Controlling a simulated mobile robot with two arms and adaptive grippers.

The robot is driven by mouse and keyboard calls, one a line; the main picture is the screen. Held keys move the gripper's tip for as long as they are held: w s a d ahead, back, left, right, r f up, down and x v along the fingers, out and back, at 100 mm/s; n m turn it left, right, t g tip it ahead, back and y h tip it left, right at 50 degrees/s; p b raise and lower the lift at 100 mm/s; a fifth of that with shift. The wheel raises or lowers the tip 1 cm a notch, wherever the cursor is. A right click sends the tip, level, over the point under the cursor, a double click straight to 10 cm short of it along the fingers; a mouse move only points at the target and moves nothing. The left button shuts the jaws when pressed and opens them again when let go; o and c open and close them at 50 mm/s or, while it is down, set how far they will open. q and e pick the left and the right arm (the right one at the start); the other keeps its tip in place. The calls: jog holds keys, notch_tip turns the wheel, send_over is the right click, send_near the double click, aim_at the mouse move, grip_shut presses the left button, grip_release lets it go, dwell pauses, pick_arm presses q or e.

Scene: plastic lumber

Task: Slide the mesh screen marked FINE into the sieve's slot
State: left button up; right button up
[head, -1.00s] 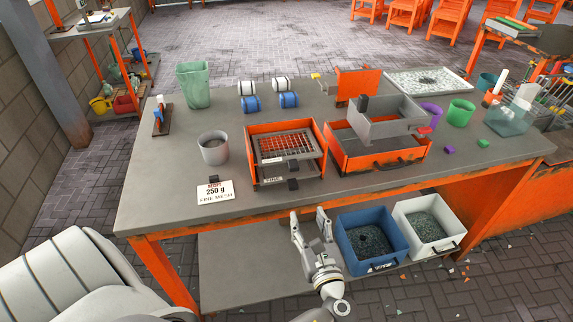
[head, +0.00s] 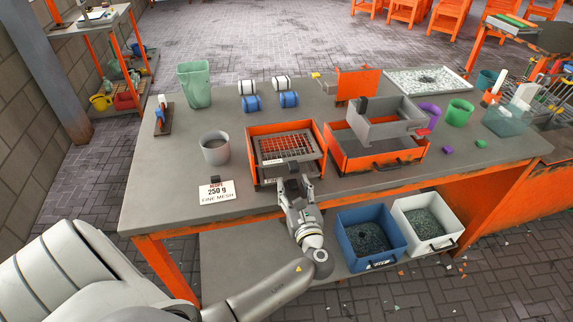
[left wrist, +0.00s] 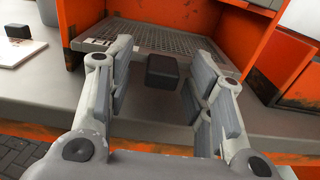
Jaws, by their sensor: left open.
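The orange rack (head: 254,165) on the bench holds mesh screens one above the other, with the upper mesh screen (head: 286,147) in plain view. My left gripper (head: 293,183) is at the rack's front and hides the lower front and the FINE label there. In the left wrist view, a mesh screen (left wrist: 175,40) carries a partly hidden white label and a dark block handle (left wrist: 162,72). The open fingers stand either side of this handle, with gaps showing. The sieve (head: 340,160), an orange box with a grey frame (head: 370,127) on top, stands right of the rack. Its slot is not clear.
A recipe card (head: 216,191) and a grey cup (head: 214,148) stand left of the rack. A blue bin (head: 351,262) and a white bin (head: 455,236) sit below the bench front. Purple and green cups stand to the right.

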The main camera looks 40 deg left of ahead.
pick_arm(q)
jog(key=shift+d, duration=0.1)
grip_shut()
jog(key=shift+r, duration=0.1)
